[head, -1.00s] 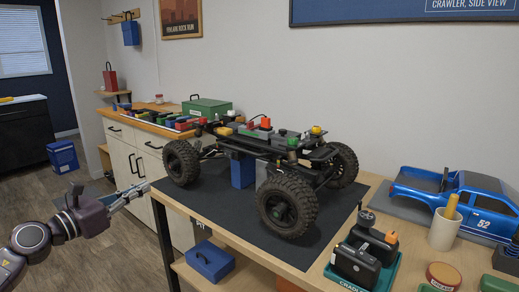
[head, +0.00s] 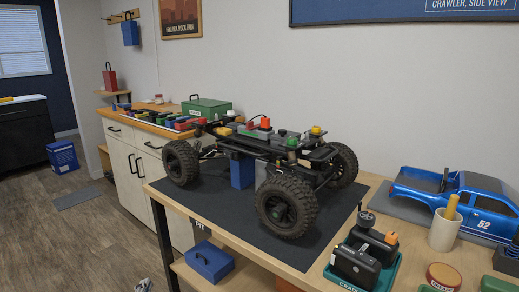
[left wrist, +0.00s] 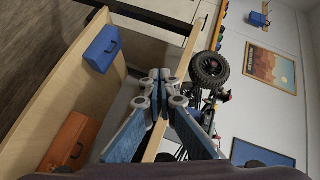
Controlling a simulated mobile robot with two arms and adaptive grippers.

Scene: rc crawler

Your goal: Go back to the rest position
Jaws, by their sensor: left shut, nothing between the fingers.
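My left gripper is almost out of the head view; only a small part of it (head: 143,285) shows at the bottom edge, left of the workbench (head: 250,254). In the left wrist view the left gripper (left wrist: 160,76) is shut with its fingertips together and nothing between them. It is apart from the crawler, near the bench edge in that picture. My right gripper is in neither view.
A blue box (head: 209,261) sits on the shelf under the bench, with an orange case (left wrist: 72,143) in the left wrist view. A battery cradle (head: 361,258), a cup (head: 444,230) and a blue truck body (head: 455,196) stand at right.

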